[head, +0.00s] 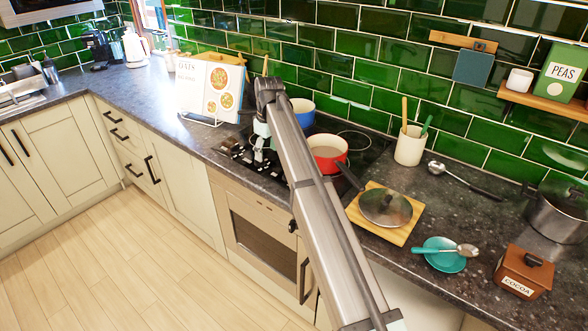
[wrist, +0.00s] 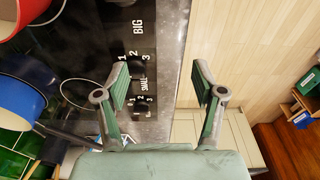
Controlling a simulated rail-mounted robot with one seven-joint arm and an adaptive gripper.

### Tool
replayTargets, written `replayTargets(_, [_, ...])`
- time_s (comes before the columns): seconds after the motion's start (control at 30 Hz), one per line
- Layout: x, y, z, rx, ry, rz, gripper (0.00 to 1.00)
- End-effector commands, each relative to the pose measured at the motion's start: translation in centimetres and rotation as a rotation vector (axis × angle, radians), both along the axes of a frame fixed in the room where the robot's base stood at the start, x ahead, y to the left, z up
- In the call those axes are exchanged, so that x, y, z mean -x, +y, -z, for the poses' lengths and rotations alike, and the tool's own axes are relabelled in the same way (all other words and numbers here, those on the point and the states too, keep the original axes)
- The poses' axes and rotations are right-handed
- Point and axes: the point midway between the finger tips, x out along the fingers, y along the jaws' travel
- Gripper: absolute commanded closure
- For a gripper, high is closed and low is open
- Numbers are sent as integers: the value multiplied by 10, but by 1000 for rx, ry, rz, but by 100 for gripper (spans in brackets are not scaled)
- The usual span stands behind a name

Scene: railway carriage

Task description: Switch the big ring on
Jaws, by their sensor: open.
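In the wrist view the black hob's control strip (wrist: 140,45) carries the white words BIG (wrist: 138,27) and SMALL (wrist: 143,86), with numbers beside them. My gripper (wrist: 160,68) is open and empty, its fingers well apart. The left finger overlaps the strip near the numbers; the right finger is beyond the worktop edge, against the pale floor. In the head view my gripper (head: 262,148) is low over the hob's front left, partly behind my arm. An empty ring (head: 354,139) shows at the back.
A red pan (head: 327,154) and a blue pot (head: 303,108) stand on the hob. A recipe stand (head: 208,92) is left of it. A lidded board (head: 372,228), utensil pot (head: 409,147), teal saucer (head: 440,262) and cocoa box (head: 523,272) are to the right.

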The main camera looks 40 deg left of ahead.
Motion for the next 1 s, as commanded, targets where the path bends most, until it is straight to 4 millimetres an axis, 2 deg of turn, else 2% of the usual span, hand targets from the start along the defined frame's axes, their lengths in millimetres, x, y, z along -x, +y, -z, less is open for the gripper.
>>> replayTargets(0.03, [-18, -8, -29, 29, -3, 10, 31])
replayTargets(0.1, [-30, -22, -53, 67, 1, 20, 31])
replayTargets(0.2, [-39, -35, -72, 101, 5, 29, 31])
replayTargets(0.33, [-42, -42, -77, 117, 7, 34, 31])
replayTargets(0.57, [-40, -43, -49, 118, 8, 34, 31])
replayTargets(1.0, [-40, -43, 37, 117, 9, 34, 31])
